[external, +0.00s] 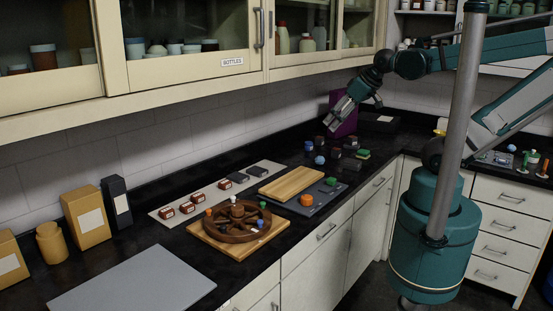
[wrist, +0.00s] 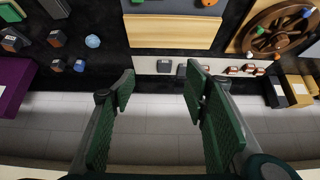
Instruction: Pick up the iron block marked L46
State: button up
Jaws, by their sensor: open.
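My gripper (external: 338,112) is open and empty, held above the far part of the counter. In the wrist view my gripper (wrist: 160,90) shows its two green pads wide apart, with only counter edge and wall tiles between them. Several dark blocks (external: 335,153) stand loosely on the black counter below it; they also show at the upper left of the wrist view (wrist: 56,38). Two more dark grey blocks (external: 239,178) sit on a pale strip, beside several red blocks (external: 197,197). No L46 mark is legible, so I cannot tell which block bears it.
A blue ball (external: 319,160) and a green-topped block (external: 362,154) lie near the loose blocks. A purple box (external: 343,112) stands behind. A wooden board (external: 291,183) and a spoked wheel (external: 237,222) lie nearer. Wall cabinets (external: 190,40) overhang the counter.

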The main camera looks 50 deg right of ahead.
jog(key=shift+w, duration=0.1)
jog(key=n+g, duration=0.1)
jog(key=g, duration=0.2)
send_near(319, 137)
notch_tip(319, 137, down, 2)
jog(key=shift+w+d+f+y+b, duration=0.1)
jog(key=shift+w+d+y+b, duration=0.05)
jog(key=shift+y+b, duration=0.2)
dwell(0.6)
jog(key=shift+x, duration=1.3)
